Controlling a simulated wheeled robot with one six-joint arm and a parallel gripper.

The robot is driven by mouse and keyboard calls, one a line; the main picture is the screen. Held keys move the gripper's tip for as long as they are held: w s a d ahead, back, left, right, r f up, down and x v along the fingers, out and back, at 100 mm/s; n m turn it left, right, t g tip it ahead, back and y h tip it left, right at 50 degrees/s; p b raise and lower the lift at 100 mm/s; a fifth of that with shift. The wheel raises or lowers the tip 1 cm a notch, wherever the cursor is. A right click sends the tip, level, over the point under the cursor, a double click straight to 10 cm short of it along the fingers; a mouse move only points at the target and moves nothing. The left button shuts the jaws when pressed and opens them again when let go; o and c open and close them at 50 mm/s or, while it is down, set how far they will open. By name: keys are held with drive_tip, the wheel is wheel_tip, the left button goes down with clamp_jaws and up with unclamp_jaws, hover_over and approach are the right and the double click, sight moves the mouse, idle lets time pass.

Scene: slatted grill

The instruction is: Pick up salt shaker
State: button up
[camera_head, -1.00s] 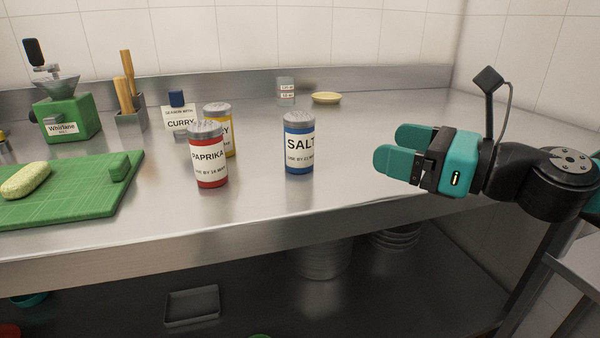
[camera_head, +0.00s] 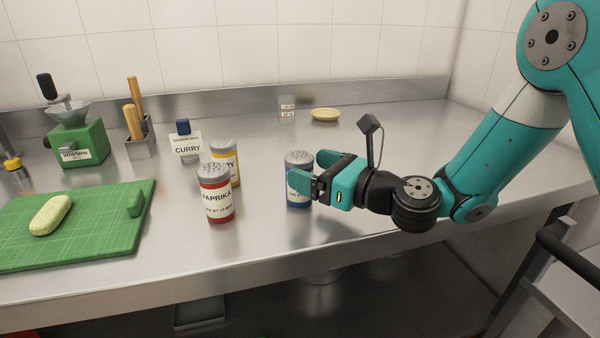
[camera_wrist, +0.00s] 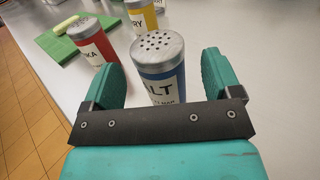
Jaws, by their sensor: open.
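The salt shaker is a blue cylinder with a white label and a grey perforated lid (camera_head: 299,158). It stands upright on the steel counter (camera_head: 270,232). In the head view my gripper (camera_head: 312,172) is at the shaker and covers part of its label. In the wrist view the salt shaker (camera_wrist: 158,66) stands between my two open teal fingers, with a gap visible on both sides. The gripper base hides the shaker's lower part there.
A red paprika shaker (camera_head: 217,193) stands left of the salt, with a yellow shaker (camera_head: 226,158) behind it. A yellow dish (camera_head: 325,114) lies behind.

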drive_tip(key=x, duration=0.3)
drive_tip(key=shift+w+a+p, duration=0.1)
drive_tip(key=shift+a+p, duration=0.1)
drive_tip(key=shift+p, duration=0.15)
drive_tip(key=shift+c, duration=0.5)
drive_tip(key=c, duration=1)
wheel_tip(320, 180, up, 20)
drive_tip(key=p, duration=0.6)
wheel_tip(320, 180, up, 7)
drive_tip(key=p, duration=0.9)
hover_over(311, 169)
drive_tip(key=x, duration=0.3)
drive_tip(key=shift+d+b, duration=0.15)
drive_tip(key=shift+b, duration=0.2)
